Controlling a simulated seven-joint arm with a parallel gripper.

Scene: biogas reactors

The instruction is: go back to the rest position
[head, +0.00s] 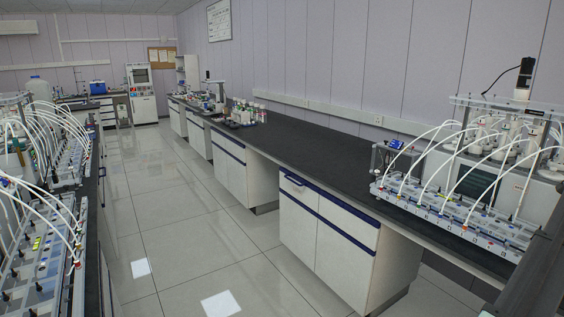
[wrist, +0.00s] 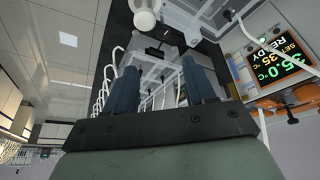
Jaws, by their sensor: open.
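My gripper (wrist: 160,72) shows in the wrist view, with its two dark blue-grey fingers apart and nothing visible between them. Beyond the fingers are white tubes (wrist: 106,82) and grey reactor apparatus, which fills the middle of that view. The gripper does not show in the head view. No separate marker of a rest position is visible.
A reactor rig (head: 455,215) with white tubes stands on the right end of the dark bench (head: 300,150). Another rig (head: 40,245) stands at the left. A lit display (wrist: 275,55) is at the wrist view's right. The floor (head: 170,200) between benches is clear.

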